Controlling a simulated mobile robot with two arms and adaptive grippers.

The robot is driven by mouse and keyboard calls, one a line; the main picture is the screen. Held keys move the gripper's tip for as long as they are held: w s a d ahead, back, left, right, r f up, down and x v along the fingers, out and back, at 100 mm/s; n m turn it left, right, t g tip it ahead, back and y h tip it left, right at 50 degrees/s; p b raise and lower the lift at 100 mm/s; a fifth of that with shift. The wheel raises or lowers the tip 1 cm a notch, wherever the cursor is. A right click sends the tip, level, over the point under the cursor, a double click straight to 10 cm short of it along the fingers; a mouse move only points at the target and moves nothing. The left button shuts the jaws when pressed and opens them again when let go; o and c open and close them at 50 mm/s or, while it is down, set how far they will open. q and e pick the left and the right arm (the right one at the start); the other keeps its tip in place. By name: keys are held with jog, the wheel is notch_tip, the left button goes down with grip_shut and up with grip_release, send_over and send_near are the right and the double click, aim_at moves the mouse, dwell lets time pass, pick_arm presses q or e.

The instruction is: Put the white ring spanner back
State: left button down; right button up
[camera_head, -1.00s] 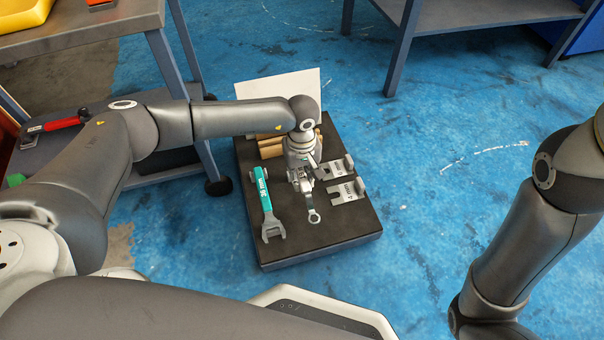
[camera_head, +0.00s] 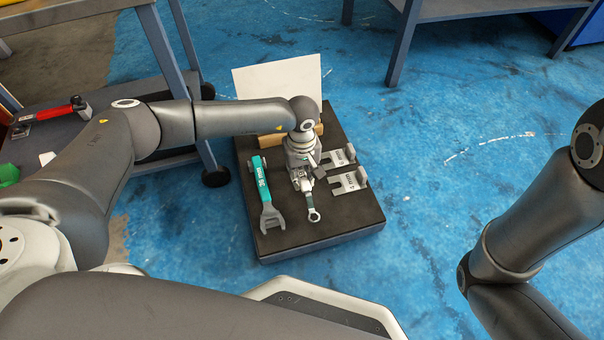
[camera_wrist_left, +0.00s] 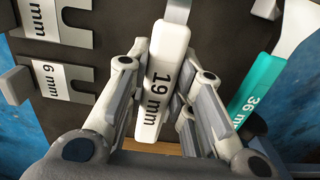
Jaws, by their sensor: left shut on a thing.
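The white ring spanner (camera_head: 313,214) is over the front middle of the dark board (camera_head: 335,228), ring end toward me. Its white handle (camera_wrist_left: 160,85), marked 19 mm, lies between the fingers in the left wrist view. My left gripper (camera_head: 304,188) is shut on this handle, reaching down from above; it also shows in the left wrist view (camera_wrist_left: 162,78). The gripper hides part of the handle in the head view. I cannot tell whether the spanner touches the board. My right gripper is not in view.
A teal spanner (camera_head: 262,184) marked 36 mm lies left of my gripper. Two labelled metal holders (camera_head: 338,157) (camera_head: 348,182) stand to the right. A wooden block (camera_head: 270,140) and a white panel (camera_head: 277,84) are behind. A grey bench (camera_head: 175,50) stands at the left.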

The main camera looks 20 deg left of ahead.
pick_arm(q)
jog(key=shift+f+b, duration=0.8)
jog(key=shift+f, duration=0.25)
jog(key=c, duration=1.2)
grip_release()
jog(key=shift+o, duration=0.2)
jog(key=o, duration=0.5)
jog(key=shift+c, duration=0.2)
